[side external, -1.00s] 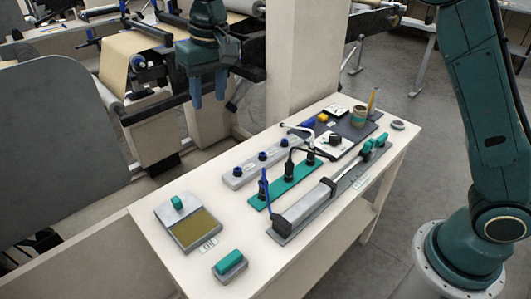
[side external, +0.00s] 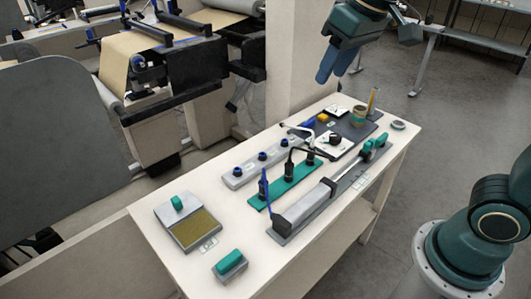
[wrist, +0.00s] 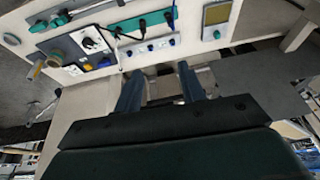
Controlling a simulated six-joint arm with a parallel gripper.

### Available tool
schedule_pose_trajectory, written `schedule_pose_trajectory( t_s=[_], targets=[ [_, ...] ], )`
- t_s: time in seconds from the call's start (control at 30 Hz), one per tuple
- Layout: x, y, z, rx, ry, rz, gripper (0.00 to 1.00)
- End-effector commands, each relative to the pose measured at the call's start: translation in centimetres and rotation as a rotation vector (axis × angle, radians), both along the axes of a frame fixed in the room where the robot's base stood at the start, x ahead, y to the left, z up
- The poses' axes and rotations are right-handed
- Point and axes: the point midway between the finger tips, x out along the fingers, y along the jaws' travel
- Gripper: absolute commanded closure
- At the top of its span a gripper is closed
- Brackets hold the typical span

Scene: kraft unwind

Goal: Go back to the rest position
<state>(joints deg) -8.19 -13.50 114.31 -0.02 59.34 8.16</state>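My gripper (side external: 335,65) hangs in the air above and behind the far end of the white table (side external: 240,180) in the side view, with its blue fingers pointing down. In the wrist view my gripper (wrist: 161,84) shows two blue fingers spread apart with nothing held between them. The gripper touches nothing on the table.
The table carries a green strip (side external: 284,183) with black tools, a grey strip (side external: 262,165) with blue knobs, a long grey tool (side external: 310,207) and a pad box (side external: 192,226). A pale column (side external: 300,50) and the unwind machine (side external: 175,70) stand behind.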

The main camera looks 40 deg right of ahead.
Motion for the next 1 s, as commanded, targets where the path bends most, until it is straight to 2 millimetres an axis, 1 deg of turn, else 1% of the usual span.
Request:
schedule_pose_trajectory(
  t_s=[0.03, 0.3, 0.5, 0.6, 0.7, 0.8, 1.0],
  targets=[
    [-1.2, -0.5, -0.1, -0.001, -0.014, -0.003, 0.60],
    [-7.0, -2.7, -1.7, -0.016, -0.072, -0.007, 0.60],
    [-10.9, -3.8, -3.7, -0.031, -0.113, -0.012, 0.60],
    [-12.4, -4.2, -4.7, -0.038, -0.128, -0.012, 0.60],
    [-13.4, -4.4, -5.4, -0.043, -0.141, -0.013, 0.60],
    [-13.9, -4.6, -5.9, -0.046, -0.148, -0.014, 0.60],
    [-14.2, -4.6, -6.1, -0.048, -0.148, -0.013, 0.60]
  ],
)
